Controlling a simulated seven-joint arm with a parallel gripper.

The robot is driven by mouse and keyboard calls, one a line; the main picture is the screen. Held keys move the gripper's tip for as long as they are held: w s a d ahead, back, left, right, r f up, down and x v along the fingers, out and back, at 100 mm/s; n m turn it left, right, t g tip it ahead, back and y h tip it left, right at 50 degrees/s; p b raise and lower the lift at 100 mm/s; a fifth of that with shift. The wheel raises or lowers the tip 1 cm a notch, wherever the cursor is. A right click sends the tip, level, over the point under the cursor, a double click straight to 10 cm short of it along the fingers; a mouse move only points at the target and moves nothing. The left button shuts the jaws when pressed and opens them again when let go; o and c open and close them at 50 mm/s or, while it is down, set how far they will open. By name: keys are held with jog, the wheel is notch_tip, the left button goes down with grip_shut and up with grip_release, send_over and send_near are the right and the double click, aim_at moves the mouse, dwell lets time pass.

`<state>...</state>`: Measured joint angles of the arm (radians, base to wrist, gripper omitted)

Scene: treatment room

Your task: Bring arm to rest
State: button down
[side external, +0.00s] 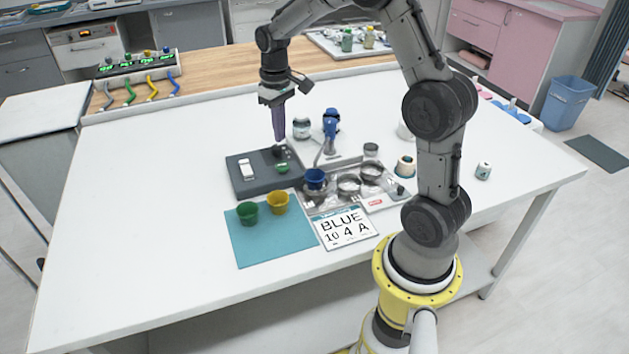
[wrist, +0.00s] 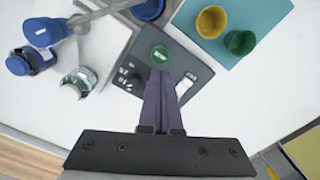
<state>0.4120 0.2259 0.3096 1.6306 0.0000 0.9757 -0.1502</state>
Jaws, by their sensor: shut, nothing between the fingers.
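My gripper (side external: 279,139) points down above the dark grey device (side external: 262,183) on the white table, its purple fingers shut with nothing between them. In the wrist view my gripper (wrist: 160,75) shows its fingers together, with the tips close to a green round piece (wrist: 160,54) on the dark device. I cannot tell whether the tips touch it. The green piece also shows in the side view (side external: 282,168). My arm reaches up from its yellow base and bends over the table.
A teal mat (side external: 262,246) holds a green cup (side external: 247,212) and a yellow cup (side external: 278,202). A blue cup (side external: 315,179) stands at the metal tray (side external: 325,205), beside a BLUE 10 4 A card (side external: 345,228). A blue-topped stand and jars are behind. The table's left side is clear.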

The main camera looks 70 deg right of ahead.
jog(key=s+a+r+n+t, duration=0.2)
jog(key=s+a+r+t, duration=0.3)
jog(key=a+r, duration=0.75)
jog(key=s+a+f, duration=0.1)
jog(key=s+a, duration=0.1)
jog(key=s, duration=0.6)
jog(key=s+a+n, duration=0.1)
jog(key=s+a, duration=0.1)
jog(key=s, duration=0.6)
jog(key=shift+s+f+t, duration=0.3)
jog(key=shift+s+f, duration=0.1)
jog(key=shift+a, duration=0.1)
dwell(0.3)
